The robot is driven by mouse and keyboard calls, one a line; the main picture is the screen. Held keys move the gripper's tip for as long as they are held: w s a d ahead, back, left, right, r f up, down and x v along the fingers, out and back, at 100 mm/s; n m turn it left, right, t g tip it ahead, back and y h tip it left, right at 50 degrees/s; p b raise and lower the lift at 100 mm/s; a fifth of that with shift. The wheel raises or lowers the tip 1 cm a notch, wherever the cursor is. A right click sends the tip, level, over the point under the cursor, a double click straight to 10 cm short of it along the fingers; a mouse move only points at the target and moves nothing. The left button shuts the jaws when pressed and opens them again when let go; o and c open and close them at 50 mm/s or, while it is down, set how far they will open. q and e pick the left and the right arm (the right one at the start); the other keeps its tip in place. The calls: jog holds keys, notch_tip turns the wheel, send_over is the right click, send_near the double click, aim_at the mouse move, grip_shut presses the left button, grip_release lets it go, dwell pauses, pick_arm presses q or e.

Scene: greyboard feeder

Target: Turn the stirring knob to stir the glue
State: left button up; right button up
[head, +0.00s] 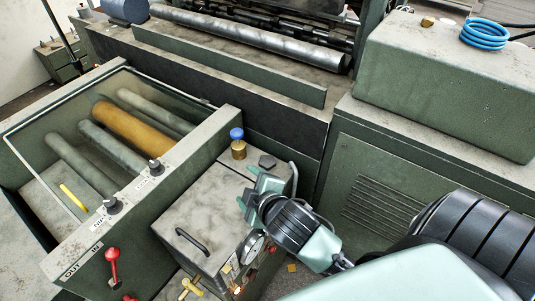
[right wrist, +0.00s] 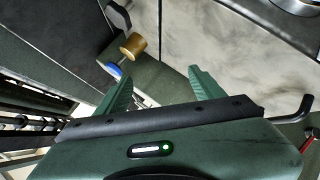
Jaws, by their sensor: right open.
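A dark faceted knob (head: 267,161) stands on the narrow strip at the back of the green glue box (head: 203,215). It also shows at the top of the right wrist view (right wrist: 118,15). Left of it is a brass fitting (head: 239,151) with a blue ball top (head: 237,133), also seen in the right wrist view (right wrist: 132,46). I cannot tell for sure which one is the stirring knob. My right gripper (head: 248,188) is above the box, just in front of the dark knob. Its fingers (right wrist: 160,84) are apart and empty. My left gripper is out of view.
A black lid handle (head: 192,241) and a round gauge (head: 249,249) are on the box. Left is a glass-covered roller unit (head: 118,185) with black knobs and a red lever (head: 112,257). A green cabinet (head: 430,150) stands at right.

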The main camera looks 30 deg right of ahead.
jog(key=w+a+r+n+t+y, duration=0.3)
jog(key=w+a+r+n+t, duration=0.15)
jog(key=r+n, duration=0.35)
jog(key=w+a+r+n+t+y, duration=0.35)
jog(key=w+r+n, duration=0.3)
jog(key=r, duration=0.25)
jog(key=s+a+r+n+g+y, duration=0.1)
jog(key=a+r+n+g+y, duration=0.1)
jog(key=a+n+y, duration=0.5)
jog(key=s+a+r+n+g+y, duration=0.1)
jog(key=a+r+n+g+y, duration=0.15)
jog(key=n, duration=0.95)
jog(key=n+g+h, duration=1.5)
jog(key=n, duration=1.5)
send_over(267, 160)
jog(key=f, duration=1.8)
jog(key=shift+a+f, duration=0.15)
jog(key=shift+a, duration=0.05)
jog(key=shift+s+d+f, duration=0.1)
jog(key=shift+d, duration=0.2)
jog(key=shift+n, duration=0.25)
notch_tip(267, 160, down, 6)
jog(key=p, duration=0.3)
jog(key=shift+a, duration=0.1)
jog(key=shift+f, duration=0.7)
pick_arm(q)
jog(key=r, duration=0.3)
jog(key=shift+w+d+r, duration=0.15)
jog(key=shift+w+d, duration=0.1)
